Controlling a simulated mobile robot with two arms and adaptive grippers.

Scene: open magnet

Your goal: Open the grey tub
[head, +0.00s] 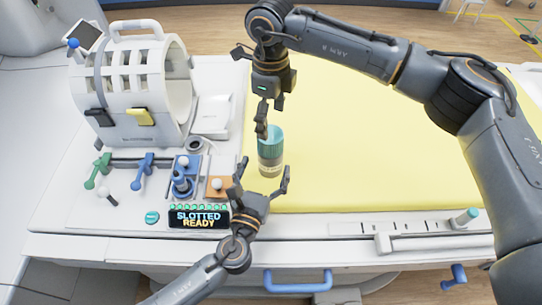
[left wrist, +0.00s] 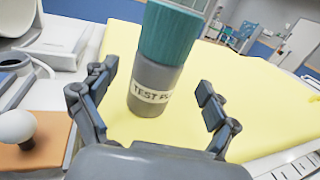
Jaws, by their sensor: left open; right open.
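The grey tub (head: 269,166) stands upright on the yellow mat near its left edge, with a teal lid (head: 270,137) on top. In the left wrist view the tub (left wrist: 155,82) carries a label reading "TEST" and a partly cut word. My left gripper (head: 262,180) is open in front of the tub. Its fingers (left wrist: 155,100) show on either side of the tub, apart from it. My right gripper (head: 265,120) is above the tub, pointing down, with its fingers close to the lid; I cannot tell whether they touch it.
The yellow mat (head: 370,130) is clear to the right. At left are a white cylindrical device (head: 130,85), blue and green handles (head: 143,170), a white knob on an orange block (head: 218,186) and a display (head: 198,218) reading "SLOTTED READY". A white slider rail (head: 410,228) lies along the front.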

